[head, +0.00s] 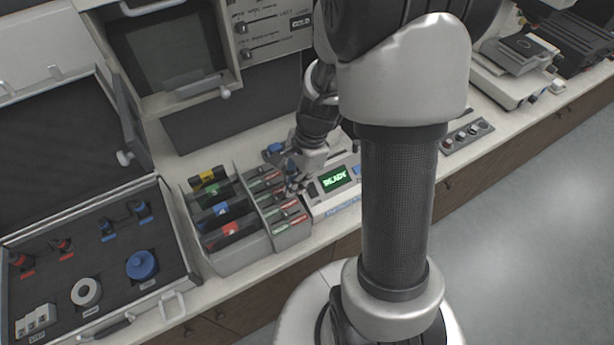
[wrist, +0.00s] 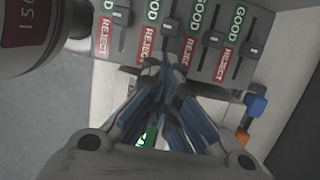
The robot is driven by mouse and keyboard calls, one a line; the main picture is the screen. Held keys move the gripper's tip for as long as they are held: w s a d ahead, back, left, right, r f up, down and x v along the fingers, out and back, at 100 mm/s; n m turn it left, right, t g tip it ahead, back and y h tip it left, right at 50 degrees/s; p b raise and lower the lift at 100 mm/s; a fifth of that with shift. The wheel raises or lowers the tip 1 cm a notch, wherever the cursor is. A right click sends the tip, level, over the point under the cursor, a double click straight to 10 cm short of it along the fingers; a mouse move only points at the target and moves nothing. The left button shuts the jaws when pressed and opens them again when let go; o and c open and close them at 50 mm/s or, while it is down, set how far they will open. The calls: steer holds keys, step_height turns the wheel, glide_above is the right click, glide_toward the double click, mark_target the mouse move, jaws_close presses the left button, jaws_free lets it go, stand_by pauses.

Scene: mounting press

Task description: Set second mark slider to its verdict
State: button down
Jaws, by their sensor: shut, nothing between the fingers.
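The mark slider panel (head: 287,208) shows small in the head view, with green and red labels. In the wrist view several sliders stand side by side, each between a green GOOD end and a red REJECT end. From the left, their dark knobs are the first (wrist: 121,15), the second (wrist: 171,27), the third (wrist: 212,40) and a right one (wrist: 247,49). My gripper (wrist: 165,82) is shut and empty, its blue-padded fingertips just below the second slider from the left, at its REJECT end. I cannot tell whether it touches. In the head view my gripper (head: 293,178) hovers over the panel's far end.
A rack with coloured slots (head: 222,215) stands left of the panel. A lit READY display (head: 336,180) is to its right. An open case (head: 95,255) with stamps, a blue knob and a tape roll lies at left. My arm hides part of the bench.

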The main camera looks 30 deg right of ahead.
mark_target(282, 200)
steer(key=shift+a, duration=0.5)
steer(key=shift+w+a+p, duration=0.1)
steer(key=shift+a+p, duration=0.3)
steer(key=shift+a, duration=0.85)
steer(key=shift+d, duration=0.1)
steer(key=shift+d, duration=0.15)
steer(key=d+r+p, duration=0.4)
steer(key=d+r, duration=0.2)
steer(key=r, duration=0.3)
steer(key=shift+r, duration=0.4)
